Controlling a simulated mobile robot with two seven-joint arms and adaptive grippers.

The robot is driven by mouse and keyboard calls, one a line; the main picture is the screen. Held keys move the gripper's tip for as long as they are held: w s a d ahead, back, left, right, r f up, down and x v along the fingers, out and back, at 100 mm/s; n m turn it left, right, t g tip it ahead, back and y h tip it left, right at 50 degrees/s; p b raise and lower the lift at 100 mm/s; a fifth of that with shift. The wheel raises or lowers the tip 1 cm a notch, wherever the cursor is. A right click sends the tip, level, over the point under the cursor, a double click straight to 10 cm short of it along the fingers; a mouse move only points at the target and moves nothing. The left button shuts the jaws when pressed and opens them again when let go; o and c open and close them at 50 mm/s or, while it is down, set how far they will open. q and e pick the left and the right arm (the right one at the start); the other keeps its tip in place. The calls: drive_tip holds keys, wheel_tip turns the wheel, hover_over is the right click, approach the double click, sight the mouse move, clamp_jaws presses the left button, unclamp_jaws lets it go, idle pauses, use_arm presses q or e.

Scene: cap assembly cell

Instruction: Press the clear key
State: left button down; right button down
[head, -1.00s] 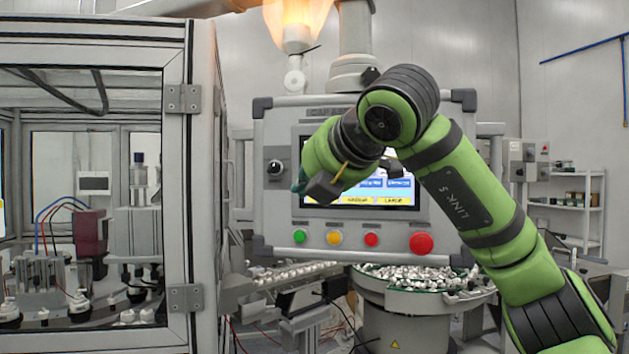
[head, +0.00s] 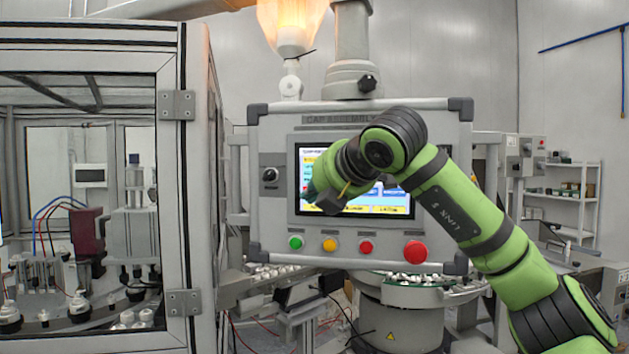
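The control panel (head: 258,190) stands ahead of me, with a lit touch screen (head: 397,198) in its middle. The screen shows blue keys and a lower row of yellow keys (head: 391,209). Their lettering is too small to read surely, so I cannot tell which is the clear key. My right gripper (head: 325,201) is in front of the screen's lower left part, and my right arm covers much of the screen. The fingers are small and seen from behind; I cannot tell whether they are open or touching the screen. My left gripper is not in view.
Below the screen are a green button (head: 296,242), a yellow button (head: 329,245), a red button (head: 366,247) and a large red mushroom button (head: 415,252). A black selector knob (head: 270,175) is at the left. A framed machine enclosure (head: 172,200) stands left.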

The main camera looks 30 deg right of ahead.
drive_tip(key=shift+w+d+f, duration=0.1)
drive_tip(key=shift+w+d, duration=0.3)
drive_tip(key=shift+w, duration=0.25)
drive_tip(key=shift+d, duration=0.1)
idle(1.0)
drive_tip(key=shift+w+d, duration=0.2)
drive_tip(key=shift+w, duration=0.05)
drive_tip(key=shift+w+d, duration=0.15)
drive_tip(key=shift+w, duration=0.05)
idle(0.6)
drive_tip(key=shift+s, duration=0.1)
drive_tip(key=shift+s+a+f+b, duration=0.1)
drive_tip(key=shift+s+a+b, duration=0.2)
drive_tip(key=shift+b, duration=0.1)
drive_tip(key=shift+s+a, duration=0.1)
drive_tip(key=shift+a, duration=0.05)
